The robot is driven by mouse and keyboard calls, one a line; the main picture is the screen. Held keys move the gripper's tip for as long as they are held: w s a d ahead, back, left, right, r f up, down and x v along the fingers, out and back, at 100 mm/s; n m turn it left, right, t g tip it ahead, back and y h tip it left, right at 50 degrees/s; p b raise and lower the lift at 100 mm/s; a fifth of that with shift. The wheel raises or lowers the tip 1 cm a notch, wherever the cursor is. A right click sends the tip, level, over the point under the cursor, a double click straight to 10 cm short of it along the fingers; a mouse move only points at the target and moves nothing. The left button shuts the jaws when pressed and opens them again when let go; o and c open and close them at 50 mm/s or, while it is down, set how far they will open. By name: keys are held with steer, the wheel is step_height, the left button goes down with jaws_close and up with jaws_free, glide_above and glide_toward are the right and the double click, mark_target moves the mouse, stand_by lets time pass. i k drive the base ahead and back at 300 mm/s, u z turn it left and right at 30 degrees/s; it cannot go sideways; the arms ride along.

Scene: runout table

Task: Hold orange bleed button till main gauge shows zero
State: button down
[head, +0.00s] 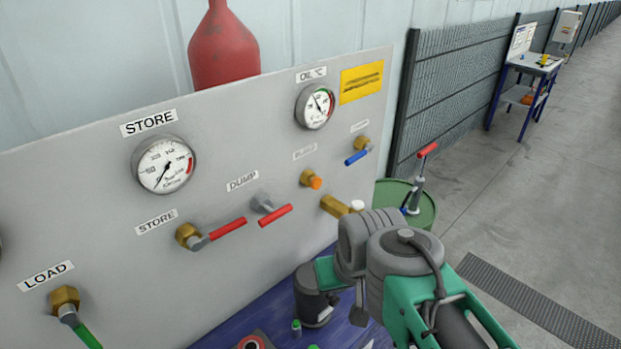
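The orange button (316,183) sits on a brass fitting on the grey panel (110,240), right of the middle, under a small faint label. Nothing touches it. No gauge in view is readably labelled main. The STORE gauge (163,165) has its needle pointing to the lower left; its figures are too small to read surely. The OIL °C gauge (316,106) is at the upper right of the panel. My arm rises at the lower right, in front of the panel's lower edge and right of and below the button. I cannot make out my gripper.
Red DUMP (275,215) and STORE (227,229) levers, a green LOAD lever (85,333) and a blue lever (356,157) stick out from the panel. A brass fitting (333,206) sits below the button. A green drum (424,209) stands beyond the panel's right edge.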

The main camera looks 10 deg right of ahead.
mark_target(316, 184)
steer(key=u, duration=2.35)
steer(key=k, duration=0.55)
steer(key=z, duration=0.35)
